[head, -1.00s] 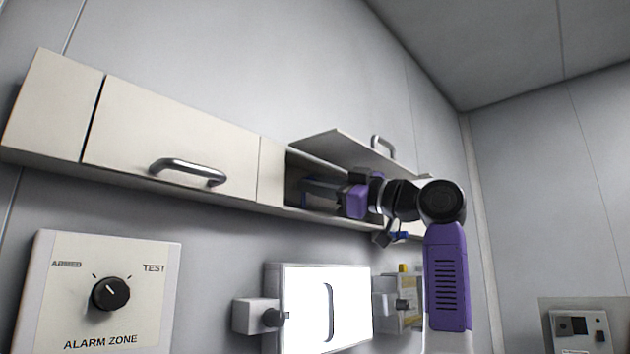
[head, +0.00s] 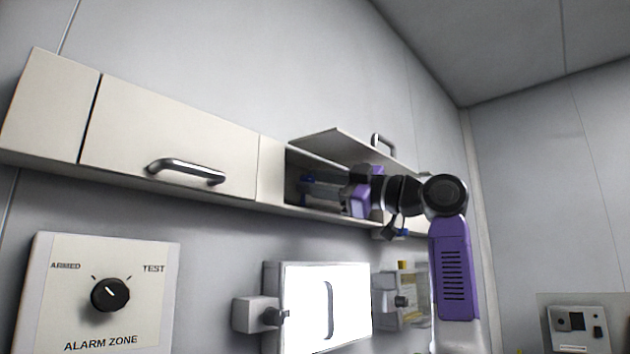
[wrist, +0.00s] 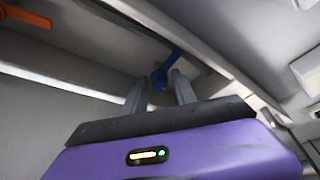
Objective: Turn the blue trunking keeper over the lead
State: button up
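The blue trunking keeper (wrist: 164,70) shows in the wrist view as a slim blue bar, slanting down from upper right to a broader end near my fingertips. A small blue bit of it (head: 307,178) shows in the head view inside the open wall cabinet. My gripper (wrist: 158,82) reaches into this cabinet. Its two grey fingers stand apart, with the keeper's lower end between or just beyond their tips; I cannot tell whether they touch it. In the head view my gripper (head: 308,188) is partly in shadow. I cannot make out the lead.
An orange bar (wrist: 25,17) sits at the upper left of the wrist view. The cabinet's raised door (head: 345,146) hangs above my arm. A closed cabinet (head: 175,140) stands left. Below are an alarm dial panel (head: 105,295) and a bright white panel (head: 325,308).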

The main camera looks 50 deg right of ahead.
jog(key=shift+o, duration=0.3)
jog(key=b+v, duration=0.3)
jog(key=v, duration=0.4)
jog(key=shift+s+d, duration=0.15)
jog(key=shift+s, duration=0.25)
jog(key=shift+f, duration=0.1)
